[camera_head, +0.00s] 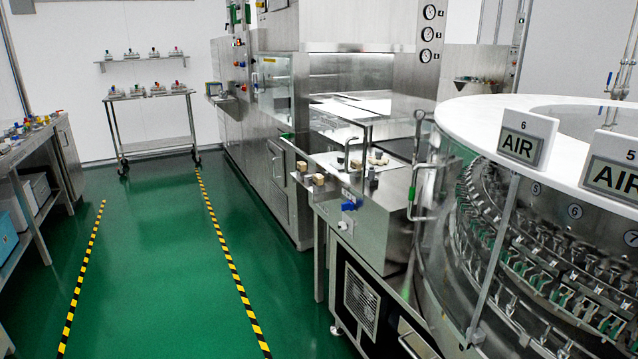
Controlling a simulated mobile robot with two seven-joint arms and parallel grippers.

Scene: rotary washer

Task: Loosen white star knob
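Neither of my grippers is in view.
The round washer (470,110) with a white top ring and AIR signs (523,145) fills the right. A wheeled steel table (155,144) stands at the back, a workbench (62,140) at left. The green floor (150,270) between is clear, with striped tape lines.

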